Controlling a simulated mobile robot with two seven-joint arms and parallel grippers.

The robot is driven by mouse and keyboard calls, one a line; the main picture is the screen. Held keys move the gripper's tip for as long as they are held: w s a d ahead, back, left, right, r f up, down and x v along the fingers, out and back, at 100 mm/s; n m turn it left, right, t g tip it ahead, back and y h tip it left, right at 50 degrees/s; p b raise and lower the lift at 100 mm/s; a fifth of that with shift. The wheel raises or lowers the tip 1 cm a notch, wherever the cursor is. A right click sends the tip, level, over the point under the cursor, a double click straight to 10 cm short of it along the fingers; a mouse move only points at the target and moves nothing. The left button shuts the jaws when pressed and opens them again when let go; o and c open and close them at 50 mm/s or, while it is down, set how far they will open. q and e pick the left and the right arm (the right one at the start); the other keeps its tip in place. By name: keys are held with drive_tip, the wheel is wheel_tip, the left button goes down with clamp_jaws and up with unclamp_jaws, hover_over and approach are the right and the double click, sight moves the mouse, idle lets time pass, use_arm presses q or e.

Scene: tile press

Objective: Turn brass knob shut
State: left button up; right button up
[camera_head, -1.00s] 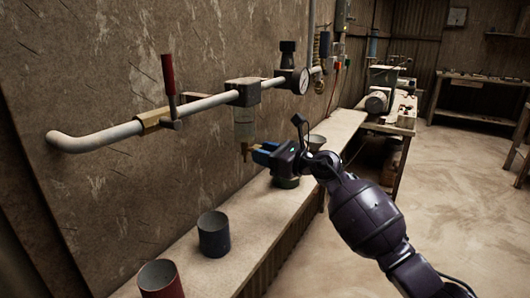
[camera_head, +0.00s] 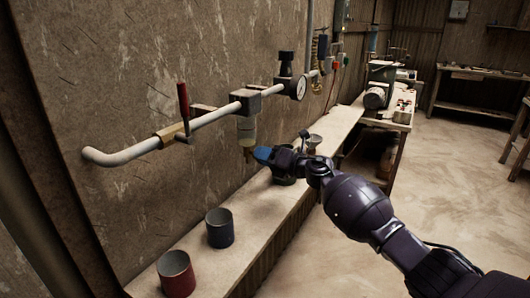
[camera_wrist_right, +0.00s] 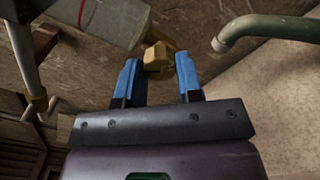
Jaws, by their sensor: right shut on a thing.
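The brass knob (camera_head: 249,155) sits at the bottom of the clear filter bowl (camera_head: 246,130), which hangs from the wall pipe (camera_head: 215,116). My right gripper (camera_head: 257,154) reaches it from the right and is shut on the knob. In the right wrist view the knob (camera_wrist_right: 158,56) stands between the two blue fingers of the gripper (camera_wrist_right: 159,72). A pale bowl-like body (camera_wrist_right: 100,22) shows behind it there. The knob is small in the head view and partly covered by the fingers. My left gripper is not in view.
A red-handled lever valve (camera_head: 184,105) and a pressure gauge (camera_head: 299,87) are on the pipe. A dark can (camera_head: 220,229) and a red can (camera_head: 176,274) stand on the ledge (camera_head: 190,243) below. A funnel (camera_head: 313,140) stands behind my gripper. A green curved tube (camera_wrist_right: 260,27) is close in the wrist view.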

drive_tip(key=shift+m+p, duration=1.65)
drive_tip(key=shift+m, duration=1.55)
drive_tip(key=o, duration=0.9)
drive_tip(key=p+v, duration=0.1)
drive_tip(key=v, duration=0.9)
drive_tip(key=shift+s+d, duration=0.25)
drive_tip(key=shift+d, duration=0.05)
